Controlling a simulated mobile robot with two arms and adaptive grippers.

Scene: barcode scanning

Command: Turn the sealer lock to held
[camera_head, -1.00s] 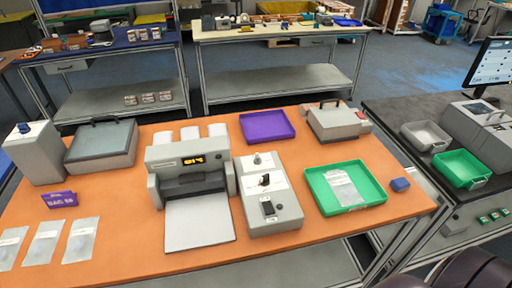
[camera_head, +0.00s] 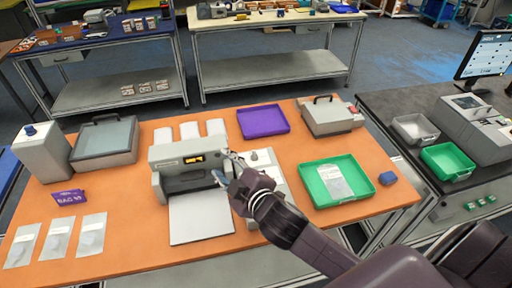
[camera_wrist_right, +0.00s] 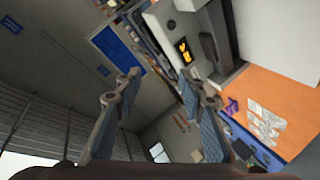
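The grey sealer (camera_head: 190,155) with an orange lit display stands mid-table, a white plate (camera_head: 200,220) in front of it. In the right wrist view the sealer (camera_wrist_right: 205,60) appears tilted at the upper right. My right gripper (camera_head: 222,168) is in front of the sealer's right side, above the table. In the right wrist view its two fingers (camera_wrist_right: 160,90) are apart with nothing between them. My left gripper is not in view.
A purple tray (camera_head: 263,122) lies behind the control box, a green tray (camera_head: 312,188) with a clear bag to its right. A blue block (camera_head: 388,178) sits near the right edge. Clear bags (camera_head: 58,235) lie at the front left. A grey handled device (camera_head: 332,117) stands at the back right.

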